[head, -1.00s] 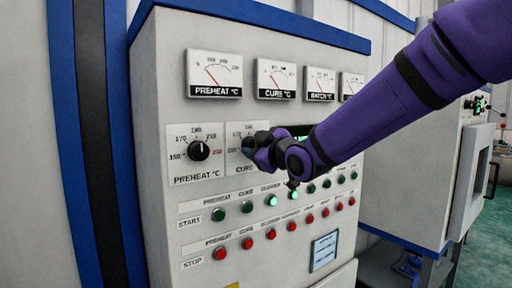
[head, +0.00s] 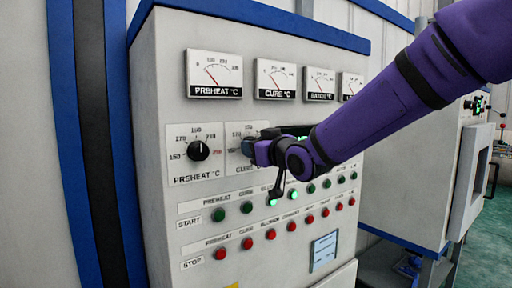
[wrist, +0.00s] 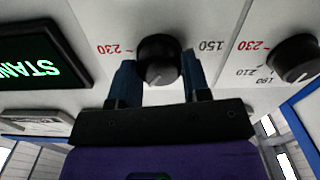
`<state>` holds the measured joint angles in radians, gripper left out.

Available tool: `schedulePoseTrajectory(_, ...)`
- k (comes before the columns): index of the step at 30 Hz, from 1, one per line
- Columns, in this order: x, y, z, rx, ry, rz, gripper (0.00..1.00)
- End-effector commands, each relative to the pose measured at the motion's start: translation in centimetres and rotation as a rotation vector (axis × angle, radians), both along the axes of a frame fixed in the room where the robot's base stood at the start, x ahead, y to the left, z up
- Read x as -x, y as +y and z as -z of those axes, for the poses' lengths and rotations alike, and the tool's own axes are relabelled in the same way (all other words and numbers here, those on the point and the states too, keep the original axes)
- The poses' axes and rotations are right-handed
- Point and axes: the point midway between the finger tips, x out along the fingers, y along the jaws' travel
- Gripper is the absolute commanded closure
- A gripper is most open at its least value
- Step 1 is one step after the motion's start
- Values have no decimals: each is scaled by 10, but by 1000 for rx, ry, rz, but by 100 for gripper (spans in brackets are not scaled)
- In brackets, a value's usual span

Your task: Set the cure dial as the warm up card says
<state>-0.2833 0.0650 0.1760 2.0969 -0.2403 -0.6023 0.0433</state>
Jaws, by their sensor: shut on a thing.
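The cure dial (wrist: 158,58) is a black knob on the panel, seen in the wrist view between the two blue fingers of my gripper (wrist: 160,78). The fingers are shut on its sides. A pale pointer mark shows on its near face, toward the bottom of that view. A red 230 lies left of it and 150 right; the other numbers are hidden by my gripper. In the head view, my gripper (head: 250,147) covers most of the dial, below the cure meter (head: 276,79). A small card (head: 324,251) is low on the panel; its text is too small to read.
The preheat dial (head: 198,150) is close on the left in the head view. Rows of green start buttons (head: 246,207) and red stop buttons (head: 247,243) lie below. A lit green display (wrist: 38,68) is close on the dial's other side.

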Motion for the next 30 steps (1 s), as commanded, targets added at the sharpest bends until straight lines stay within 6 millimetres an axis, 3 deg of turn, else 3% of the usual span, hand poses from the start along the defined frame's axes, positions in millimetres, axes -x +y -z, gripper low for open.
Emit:
schedulePoseTrajectory(13, 0, -1, 0, -207, 141, 0, 80)
schedulePoseTrajectory(30, 0, -1, 0, -244, 166, 0, 80)
